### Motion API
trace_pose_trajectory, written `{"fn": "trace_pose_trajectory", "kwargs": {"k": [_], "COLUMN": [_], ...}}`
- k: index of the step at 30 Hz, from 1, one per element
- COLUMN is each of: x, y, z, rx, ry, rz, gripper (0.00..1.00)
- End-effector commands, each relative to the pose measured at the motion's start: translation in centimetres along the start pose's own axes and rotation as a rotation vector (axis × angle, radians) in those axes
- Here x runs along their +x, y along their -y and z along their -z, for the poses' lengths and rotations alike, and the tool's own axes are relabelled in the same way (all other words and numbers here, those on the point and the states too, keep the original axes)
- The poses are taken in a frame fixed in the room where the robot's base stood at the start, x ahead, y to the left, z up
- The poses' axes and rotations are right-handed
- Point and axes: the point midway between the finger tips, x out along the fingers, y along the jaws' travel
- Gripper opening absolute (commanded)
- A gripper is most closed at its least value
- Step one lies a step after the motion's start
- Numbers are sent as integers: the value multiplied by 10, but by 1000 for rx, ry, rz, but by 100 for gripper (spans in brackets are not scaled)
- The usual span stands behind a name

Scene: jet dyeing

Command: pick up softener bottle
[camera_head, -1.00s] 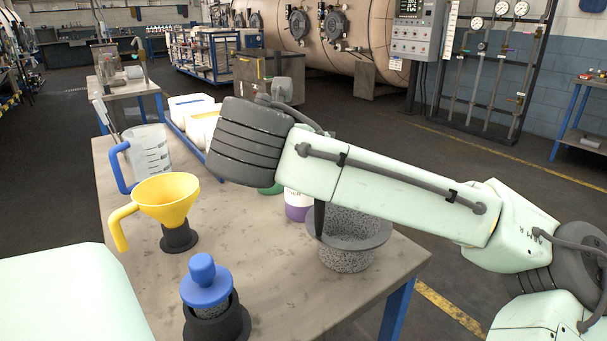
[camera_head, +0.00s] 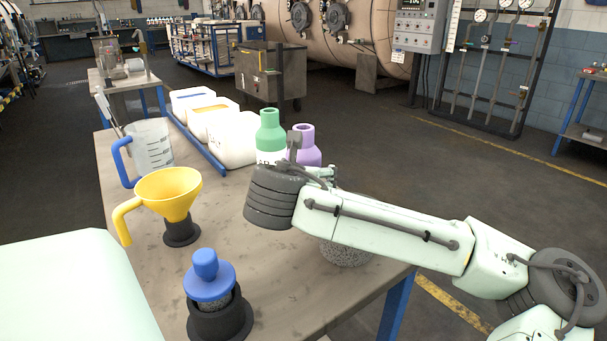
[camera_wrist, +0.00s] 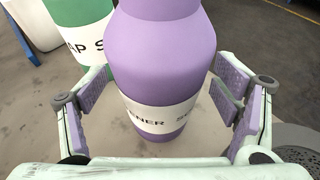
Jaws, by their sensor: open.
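The softener bottle (camera_head: 305,146) is purple with a white label and stands upright on the worktable, behind my wrist in the head view. It fills the middle of the wrist view (camera_wrist: 160,70), where its label partly reads "ENER". My gripper (camera_wrist: 163,92) is open, with one finger on each side of the bottle. Whether the pads touch it I cannot tell, but a gap shows at the right. In the head view my gripper is mostly hidden behind my wrist.
A green bottle (camera_head: 270,132) stands close at the softener's left. White tubs (camera_head: 233,140) are behind. A yellow funnel (camera_head: 168,192), a clear jug (camera_head: 150,147) and a blue-capped item (camera_head: 209,277) stand left. A speckled bowl (camera_head: 345,253) is under my arm. The table (camera_head: 270,290) is bare at front.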

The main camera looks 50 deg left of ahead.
Motion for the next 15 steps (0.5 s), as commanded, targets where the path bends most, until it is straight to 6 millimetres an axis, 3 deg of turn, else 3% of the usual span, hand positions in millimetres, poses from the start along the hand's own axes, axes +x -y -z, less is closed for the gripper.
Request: {"fn": "trace_pose_trajectory", "kwargs": {"k": [10, 15], "x": [9, 9], "y": [0, 0], "z": [0, 0], "rx": [0, 0], "ry": [0, 0], "rz": [-1, -1], "gripper": [82, 70]}}
